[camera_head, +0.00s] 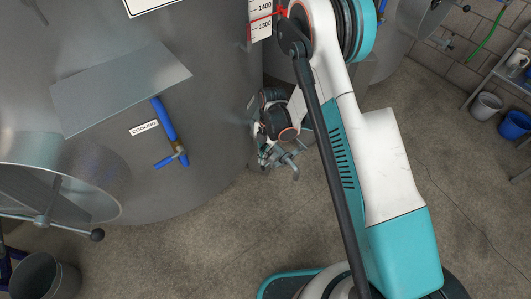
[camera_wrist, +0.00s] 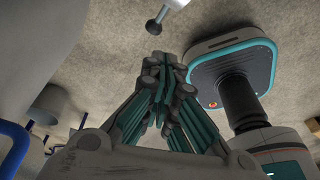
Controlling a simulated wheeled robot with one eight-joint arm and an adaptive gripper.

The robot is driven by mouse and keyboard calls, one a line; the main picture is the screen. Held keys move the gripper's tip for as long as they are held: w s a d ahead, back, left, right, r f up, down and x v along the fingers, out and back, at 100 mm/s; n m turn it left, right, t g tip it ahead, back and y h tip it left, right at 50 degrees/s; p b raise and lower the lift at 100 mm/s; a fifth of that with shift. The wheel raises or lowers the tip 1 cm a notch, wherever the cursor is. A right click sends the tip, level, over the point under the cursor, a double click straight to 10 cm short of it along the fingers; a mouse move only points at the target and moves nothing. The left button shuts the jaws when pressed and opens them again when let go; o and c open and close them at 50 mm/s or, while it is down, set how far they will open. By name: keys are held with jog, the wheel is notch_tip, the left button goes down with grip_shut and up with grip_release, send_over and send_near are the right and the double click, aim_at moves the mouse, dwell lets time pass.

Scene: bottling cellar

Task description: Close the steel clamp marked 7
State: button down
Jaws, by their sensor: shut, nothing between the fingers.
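No marking 7 is readable in either view, so I cannot tell which fitting is the clamp. In the wrist view, a pale metal lever with a dark ball end (camera_wrist: 155,27) shows at the top, just beyond my fingertips, with a small apparent gap. My gripper (camera_wrist: 165,62) has its fingers drawn together and holds nothing. In the head view, my wrist and gripper (camera_head: 283,156) hang beside the right side of the large steel tank (camera_head: 215,110). Small grey parts there overlap, and I cannot separate gripper from fitting.
The tank carries a blue-handled valve (camera_head: 168,125) beside a COOLING label (camera_head: 144,128). A round hatch (camera_head: 60,185) with a ball-ended handle juts out at left, above a dark bucket (camera_head: 45,277). Grey (camera_head: 485,106) and blue (camera_head: 515,124) buckets stand at right. The middle floor is clear.

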aim_at(263, 168)
jog(key=b+x, duration=0.2)
jog(key=x, duration=0.5)
jog(key=shift+f+b, duration=0.15)
jog(key=shift+b, duration=0.15)
jog(key=w+d, duration=0.1)
jog(key=w+d+b, duration=0.1)
jog(key=w, duration=0.1)
jog(key=shift+w+d+r, duration=0.1)
jog(key=shift+d+r, duration=0.15)
jog(key=shift+r, duration=0.1)
